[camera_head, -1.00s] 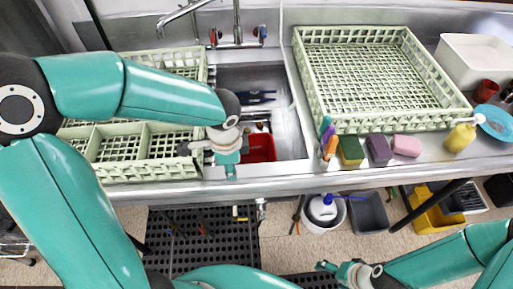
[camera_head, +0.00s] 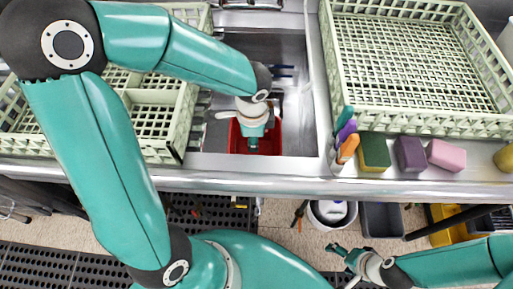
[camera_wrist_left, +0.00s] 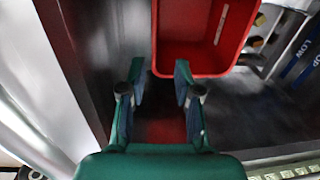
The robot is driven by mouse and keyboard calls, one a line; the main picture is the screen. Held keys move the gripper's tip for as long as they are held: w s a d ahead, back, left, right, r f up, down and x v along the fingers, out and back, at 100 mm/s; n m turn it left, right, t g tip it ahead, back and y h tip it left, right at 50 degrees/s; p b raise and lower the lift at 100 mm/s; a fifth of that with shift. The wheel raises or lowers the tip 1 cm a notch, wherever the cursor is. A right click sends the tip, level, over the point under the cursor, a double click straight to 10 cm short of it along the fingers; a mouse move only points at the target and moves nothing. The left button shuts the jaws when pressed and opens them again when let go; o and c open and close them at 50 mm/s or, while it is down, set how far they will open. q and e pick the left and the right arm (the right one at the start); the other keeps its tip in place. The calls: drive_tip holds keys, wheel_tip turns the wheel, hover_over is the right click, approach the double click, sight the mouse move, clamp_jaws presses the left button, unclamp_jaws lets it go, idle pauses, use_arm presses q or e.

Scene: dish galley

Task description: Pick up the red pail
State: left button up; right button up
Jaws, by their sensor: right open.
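The red pail (camera_head: 275,139) sits in the sink basin in the head view, partly hidden behind my left gripper. It shows as a red, open-topped, square-rimmed container in the left wrist view (camera_wrist_left: 203,62). My left gripper (camera_head: 253,146) is above the pail in the head view. In the left wrist view its two fingers (camera_wrist_left: 158,72) are spread apart with nothing between them, close to the pail's near rim. Whether they touch the rim cannot be told. My right gripper (camera_head: 333,250) is open and empty, low in front of the counter.
Pale green racks stand left (camera_head: 175,125) and right (camera_head: 415,65) of the sink. Brushes (camera_head: 346,148), a green-yellow sponge (camera_head: 374,152), a purple block (camera_head: 409,153) and a pink block (camera_head: 446,155) line the counter's front. A white bucket (camera_head: 333,214) and grey bin (camera_head: 381,219) are below.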

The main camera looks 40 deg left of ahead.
use_arm(q)
drive_tip(key=f, duration=0.3)
drive_tip(key=f+b, duration=0.1)
drive_tip(key=f, duration=0.2)
drive_tip(key=f+b, duration=0.1)
drive_tip(key=f, duration=0.3)
drive_tip(key=shift+w+a, duration=0.2)
drive_tip(key=shift+a, duration=0.05)
drive_tip(key=shift+s+f+b, duration=0.1)
drive_tip(key=shift+f+b, duration=0.95)
drive_tip(key=shift+f, duration=1.55)
clamp_jaws()
